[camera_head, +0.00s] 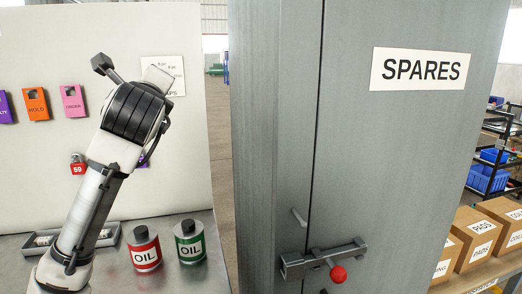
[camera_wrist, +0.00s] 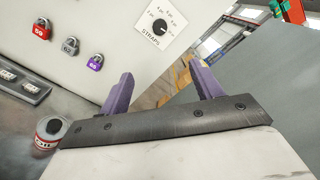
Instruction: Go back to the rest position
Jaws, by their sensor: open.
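My gripper (camera_wrist: 163,90) shows in the wrist view with its two purple fingers wide apart and nothing between them. It is raised near the white panel, with the dial marked STRAPS (camera_wrist: 159,26) beyond the fingers. In the head view my arm rises at the left in front of the panel, and its wrist hides the fingers.
A grey SPARES cabinet (camera_head: 400,170) stands right of my arm, its bolt with a red knob (camera_head: 338,274) sticking out. Red (camera_head: 145,250) and green (camera_head: 190,243) oil cans stand on the bench. A red padlock (camera_head: 78,168) and tags (camera_head: 36,105) hang on the panel.

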